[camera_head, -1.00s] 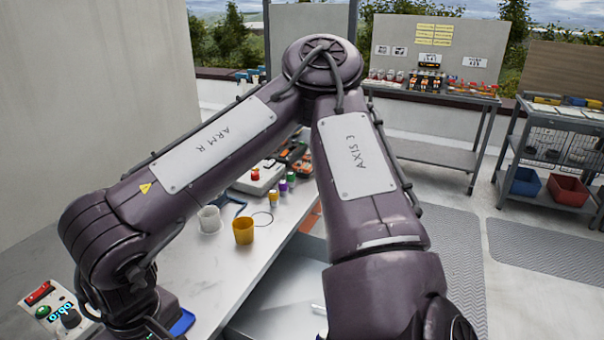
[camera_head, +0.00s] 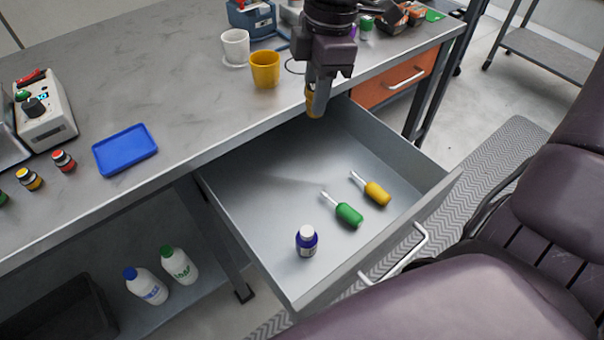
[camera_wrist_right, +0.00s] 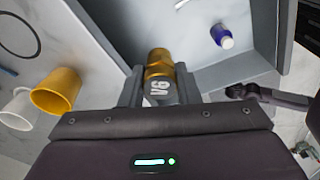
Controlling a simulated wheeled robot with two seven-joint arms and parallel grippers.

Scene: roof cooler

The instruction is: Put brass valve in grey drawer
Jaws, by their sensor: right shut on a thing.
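The grey drawer (camera_head: 262,188) is pulled open under the workbench in the head view. Its inside also shows in the right wrist view (camera_wrist_right: 215,55). My right gripper (camera_head: 317,106) is over the back of the drawer, near the bench's front edge. It is shut on the brass valve (camera_wrist_right: 160,62), a gold-coloured piece marked V6 in the right wrist view. In the head view only a small orange-gold bit of the valve (camera_head: 310,97) shows beside the dark finger; the rest is hidden. My left gripper is in neither view.
In the drawer lie a green screwdriver (camera_head: 348,214) and a yellow screwdriver (camera_head: 376,194), with a purple bottle (camera_head: 307,241) near the front. The drawer's left and back floor is clear. A yellow cup (camera_head: 265,70), white cup (camera_head: 235,47) and blue tray (camera_head: 125,149) sit on the bench.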

